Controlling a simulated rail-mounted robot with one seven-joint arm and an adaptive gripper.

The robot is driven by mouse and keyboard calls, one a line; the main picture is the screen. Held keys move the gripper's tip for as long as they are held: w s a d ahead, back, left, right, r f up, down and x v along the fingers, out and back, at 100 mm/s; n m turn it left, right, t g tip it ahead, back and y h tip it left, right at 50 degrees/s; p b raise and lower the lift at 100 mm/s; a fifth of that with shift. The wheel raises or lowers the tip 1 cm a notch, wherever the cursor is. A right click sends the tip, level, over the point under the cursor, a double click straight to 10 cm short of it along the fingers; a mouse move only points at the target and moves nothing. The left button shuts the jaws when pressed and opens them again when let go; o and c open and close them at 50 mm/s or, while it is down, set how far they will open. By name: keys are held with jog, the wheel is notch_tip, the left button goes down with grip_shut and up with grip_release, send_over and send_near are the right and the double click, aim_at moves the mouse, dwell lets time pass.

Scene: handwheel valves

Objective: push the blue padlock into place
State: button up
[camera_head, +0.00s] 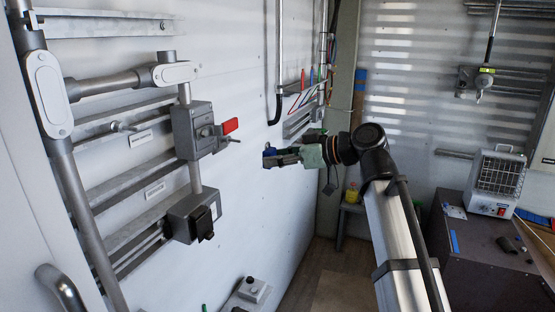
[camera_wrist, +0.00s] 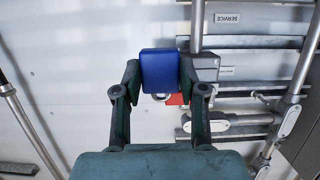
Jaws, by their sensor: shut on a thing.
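The blue padlock (camera_wrist: 160,70) sits between the two fingers of my gripper (camera_wrist: 159,85) in the wrist view. In the head view my gripper (camera_head: 277,157) is in the air, with the blue padlock (camera_head: 268,150) at its tips. My gripper is shut on the padlock's body. A small part of a grey ring shows below the body in the wrist view; the rest of the shackle is hidden. To the left in the head view is a grey switch box (camera_head: 190,130) with a red tag or lock (camera_head: 230,126). A clear gap lies between the padlock and this box.
Below the box is a second grey box with a black knob (camera_head: 203,222). Metal rails and conduit pipes (camera_head: 105,85) run along the left wall. A cabinet with a caged heater (camera_head: 498,180) stands at the right. The air between gripper and wall looks free.

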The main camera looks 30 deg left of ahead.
jog(key=shift+d+b, duration=0.1)
jog(key=shift+b, duration=0.2)
jog(key=shift+s+a+b, duration=0.25)
jog(key=shift+a+b, duration=0.1)
jog(key=shift+a, duration=1.1)
jog(key=shift+s+a+b, duration=0.2)
jog(key=shift+a+b, duration=0.1)
jog(key=shift+a, duration=1.15)
jog(key=shift+a, duration=0.1)
jog(key=shift+s+a+b, duration=0.15)
jog(key=shift+a+b, duration=0.15)
jog(key=shift+a, duration=0.75)
jog(key=shift+s+a+b, duration=0.15)
jog(key=shift+a+b, duration=0.1)
jog(key=shift+a, duration=0.75)
jog(key=o, duration=1.2)
jog(key=shift+o, duration=0.2)
jog(key=v, duration=1.2)
